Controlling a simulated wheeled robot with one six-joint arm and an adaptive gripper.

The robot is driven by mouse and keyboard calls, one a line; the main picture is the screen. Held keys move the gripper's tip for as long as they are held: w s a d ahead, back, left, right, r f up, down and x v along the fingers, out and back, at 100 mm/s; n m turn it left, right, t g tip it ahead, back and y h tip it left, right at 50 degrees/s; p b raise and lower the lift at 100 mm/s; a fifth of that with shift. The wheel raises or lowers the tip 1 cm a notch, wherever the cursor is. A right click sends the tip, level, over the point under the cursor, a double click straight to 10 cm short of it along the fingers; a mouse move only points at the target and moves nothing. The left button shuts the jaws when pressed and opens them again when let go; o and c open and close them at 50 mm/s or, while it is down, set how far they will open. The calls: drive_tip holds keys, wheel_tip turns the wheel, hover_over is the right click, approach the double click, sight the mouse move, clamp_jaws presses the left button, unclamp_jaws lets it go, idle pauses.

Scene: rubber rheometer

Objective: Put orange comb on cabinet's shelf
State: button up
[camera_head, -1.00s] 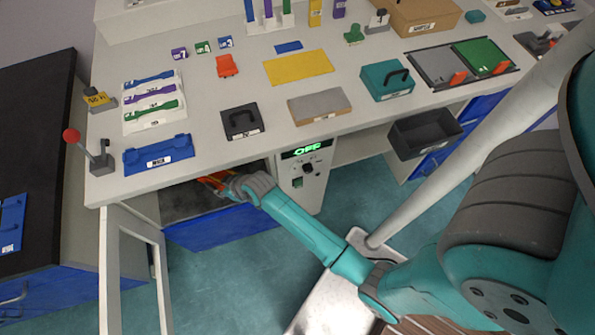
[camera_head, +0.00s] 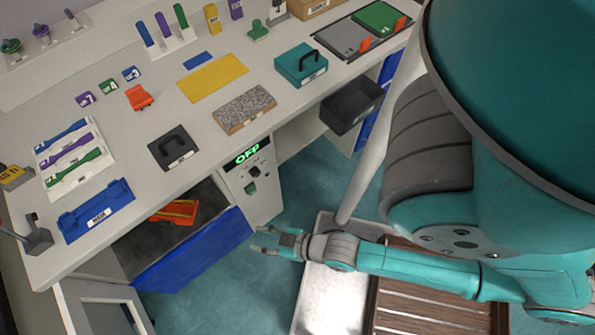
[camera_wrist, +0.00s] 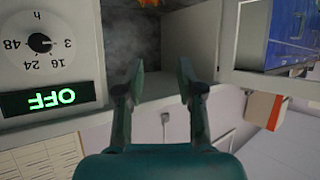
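The orange comb (camera_head: 178,211) lies on the dark shelf (camera_head: 150,254) inside the open cabinet under the bench, just behind the blue front (camera_head: 195,252). A small orange piece of it shows at the top edge of the wrist view (camera_wrist: 149,3). My gripper (camera_head: 258,240) is outside the cabinet, right of the blue front and below the OFF panel. In the wrist view my gripper (camera_wrist: 160,75) has its two fingers apart with nothing between them. The comb is clear of my gripper.
The control box (camera_head: 250,175) with the OFF display stands right of the cabinet opening. A white-framed open door (camera_head: 100,305) hangs at lower left. A dark bin (camera_head: 352,105) sits under the bench at right. Floor between the cabinet and my base is free.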

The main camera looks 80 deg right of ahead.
drive_tip(key=s+r+t, duration=0.1)
drive_tip(key=s+r, duration=0.4)
drive_tip(key=r, duration=0.3)
drive_tip(key=s+r+t, duration=0.1)
drive_tip(key=s+r, duration=0.4)
drive_tip(key=r, duration=0.3)
drive_tip(key=shift+s+a+r, duration=0.2)
drive_tip(key=shift+s+a, duration=0.05)
drive_tip(key=shift+s, duration=0.05)
drive_tip(key=shift+d, duration=0.15)
